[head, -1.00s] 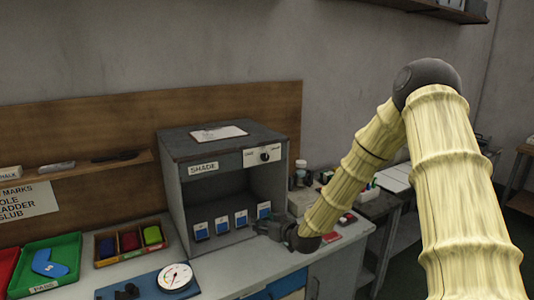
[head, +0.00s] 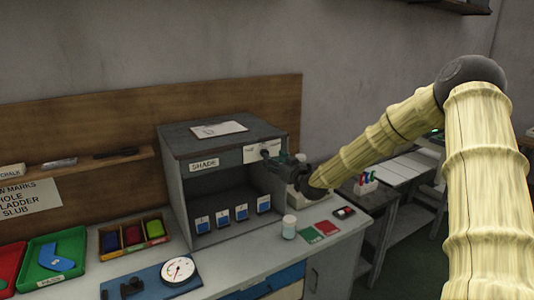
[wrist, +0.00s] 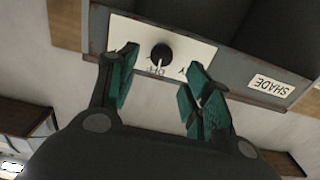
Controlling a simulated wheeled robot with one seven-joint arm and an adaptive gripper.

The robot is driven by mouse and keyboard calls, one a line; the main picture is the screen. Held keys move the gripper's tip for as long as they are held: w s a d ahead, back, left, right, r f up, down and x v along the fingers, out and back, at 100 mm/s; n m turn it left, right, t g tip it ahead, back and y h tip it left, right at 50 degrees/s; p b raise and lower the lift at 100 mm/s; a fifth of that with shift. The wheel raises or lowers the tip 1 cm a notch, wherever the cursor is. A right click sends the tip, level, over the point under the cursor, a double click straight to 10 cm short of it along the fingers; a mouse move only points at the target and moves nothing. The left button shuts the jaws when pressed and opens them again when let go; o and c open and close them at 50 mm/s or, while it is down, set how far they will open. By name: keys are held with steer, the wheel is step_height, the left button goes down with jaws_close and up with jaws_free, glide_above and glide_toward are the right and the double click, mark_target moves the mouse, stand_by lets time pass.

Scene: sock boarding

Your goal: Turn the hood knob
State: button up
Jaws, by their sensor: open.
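The hood is a grey box labelled SHADE (head: 180,180) on the bench. Its black round knob (wrist: 162,54) sits on a white plate (wrist: 140,38) on the front panel, which also shows in the head view (head: 252,156). My gripper (wrist: 158,78) is open and empty in the wrist view. Its teal-padded fingers stand on either side of the knob's lower side, with the knob just beyond the gap between them. I cannot tell whether they touch it. In the head view my gripper (head: 275,158) covers the knob.
Several blue-and-white cards (head: 221,217) stand inside the hood. A white jar (head: 289,227), a green-and-red card (head: 319,232) and a small red device (head: 344,212) lie to the right. A dial gauge (head: 178,270) and coloured trays (head: 50,262) are in front and left.

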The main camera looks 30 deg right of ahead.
steer(key=w+p, duration=0.2)
steer(key=w, duration=0.4)
steer(key=shift+w, duration=0.25)
steer(key=shift+c, duration=0.4)
steer(key=c, duration=0.9)
